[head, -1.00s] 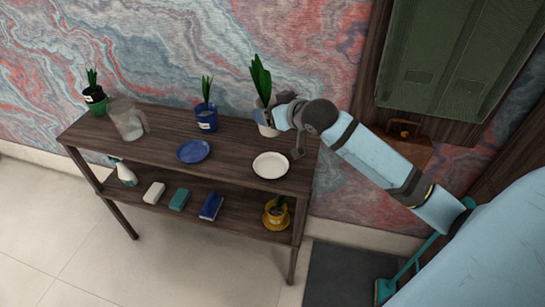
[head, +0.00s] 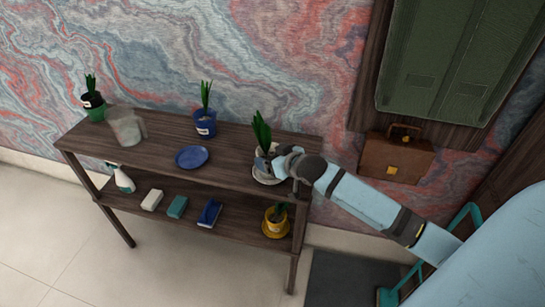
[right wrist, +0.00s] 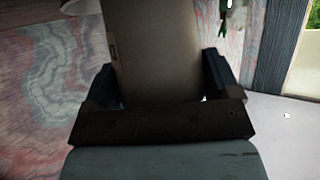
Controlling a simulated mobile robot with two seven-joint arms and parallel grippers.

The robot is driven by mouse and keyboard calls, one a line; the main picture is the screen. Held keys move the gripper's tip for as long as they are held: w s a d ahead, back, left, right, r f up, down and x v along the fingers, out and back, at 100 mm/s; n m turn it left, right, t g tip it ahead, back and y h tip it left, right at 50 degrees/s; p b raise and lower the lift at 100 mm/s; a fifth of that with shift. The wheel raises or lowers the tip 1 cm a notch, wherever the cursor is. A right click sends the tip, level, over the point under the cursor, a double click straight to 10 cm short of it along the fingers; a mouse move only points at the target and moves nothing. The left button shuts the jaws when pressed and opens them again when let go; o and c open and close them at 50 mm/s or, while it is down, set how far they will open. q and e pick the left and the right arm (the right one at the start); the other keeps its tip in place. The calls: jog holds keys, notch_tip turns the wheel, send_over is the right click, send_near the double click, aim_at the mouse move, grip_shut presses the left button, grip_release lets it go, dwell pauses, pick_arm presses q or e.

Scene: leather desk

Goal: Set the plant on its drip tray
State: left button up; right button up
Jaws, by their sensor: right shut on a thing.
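The plant with long green leaves (head: 261,131) stands in a white pot, mostly hidden behind my right gripper. My right gripper (head: 270,163) is shut on this pot. In the right wrist view the pot's pale wall (right wrist: 155,50) fills the space between the two dark fingers. The white drip tray (head: 264,180) lies on the table's top board, partly hidden under the gripper and pot. The pot is upright over the tray. I cannot tell whether its base touches the tray. My left gripper is not in view.
On the dark wooden table (head: 165,160) stand a blue plate (head: 192,157), a blue-potted plant (head: 205,124), a clear jug (head: 126,128) and a green-potted plant (head: 95,108). The lower shelf holds a spray bottle, several small blocks and a yellow-potted plant (head: 275,223).

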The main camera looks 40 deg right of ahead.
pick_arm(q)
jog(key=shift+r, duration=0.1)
pick_arm(e)
jog(key=shift+r, duration=0.1)
jog(key=o, duration=1.1)
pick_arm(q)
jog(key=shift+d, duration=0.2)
pick_arm(e)
jog(key=v, duration=1.2)
jog(key=s+a+f+n+g+y, duration=0.1)
jog(key=s+a+f+g+y, duration=0.15)
jog(key=s+a+f, duration=1.45)
pick_arm(q)
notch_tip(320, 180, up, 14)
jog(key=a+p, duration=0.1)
jog(key=p, duration=1.5)
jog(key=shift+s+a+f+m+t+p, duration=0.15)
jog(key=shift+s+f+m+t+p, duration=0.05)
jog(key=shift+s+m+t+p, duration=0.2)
pick_arm(e)
jog(key=shift+n+h, duration=0.3)
jog(key=shift+h, duration=0.25)
jog(key=r, duration=0.8)
jog(key=w+a+r, duration=0.1)
jog(key=r, duration=0.3)
